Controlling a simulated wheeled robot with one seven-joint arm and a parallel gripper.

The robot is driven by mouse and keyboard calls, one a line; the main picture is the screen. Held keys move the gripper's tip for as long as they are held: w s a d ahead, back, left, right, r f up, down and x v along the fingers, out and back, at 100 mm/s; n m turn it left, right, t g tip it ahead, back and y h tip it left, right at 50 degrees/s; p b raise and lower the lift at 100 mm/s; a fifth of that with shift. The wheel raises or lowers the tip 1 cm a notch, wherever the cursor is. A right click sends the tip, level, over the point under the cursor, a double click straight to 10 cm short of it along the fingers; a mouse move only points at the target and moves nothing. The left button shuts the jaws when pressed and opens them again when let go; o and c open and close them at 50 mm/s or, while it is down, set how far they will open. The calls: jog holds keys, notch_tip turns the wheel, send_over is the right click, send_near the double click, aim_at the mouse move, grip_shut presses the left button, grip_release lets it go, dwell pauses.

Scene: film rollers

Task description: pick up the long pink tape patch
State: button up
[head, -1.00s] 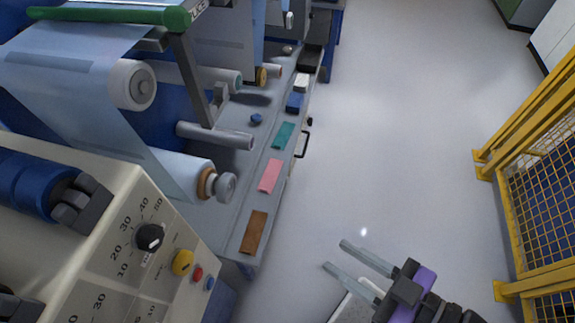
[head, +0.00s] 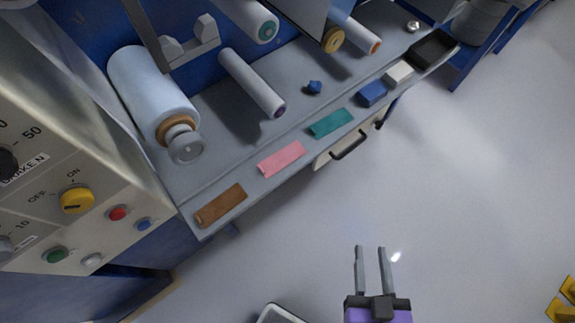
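The long pink tape patch (head: 281,159) lies flat near the front edge of the grey shelf (head: 238,171), between a brown patch (head: 221,205) and a teal patch (head: 331,123). It is fully visible. My gripper (head: 370,250) is open and empty, over the floor, in front of the shelf. It is apart from the pink patch, below and to the right of it in the picture.
A blue block (head: 372,93), a white block (head: 398,73) and a black tray (head: 434,49) stand farther right along the shelf. A drawer handle (head: 350,147) juts out below its edge. Rollers (head: 252,83) hang above the back. The control panel (head: 80,180) stands left. Open floor lies right.

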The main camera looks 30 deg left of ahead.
jog(key=w+a+f+n+g+y+b, duration=0.1)
jog(key=w+a+f+n+y+b, duration=0.15)
jog(key=a+f, duration=0.35)
jog(key=w+a+f+n+g+y+b, duration=0.1)
jog(key=w+a+f+b, duration=0.25)
jog(key=a, duration=0.45)
jog(key=n+g+y+b, duration=0.3)
send_near(260, 167)
jog(key=shift+w+a, duration=0.8)
jog(key=x, duration=0.3)
jog(key=b+x, duration=0.1)
jog(key=x, duration=0.1)
jog(key=shift+a+f, duration=0.3)
jog(key=shift+f, duration=0.15)
grip_shut()
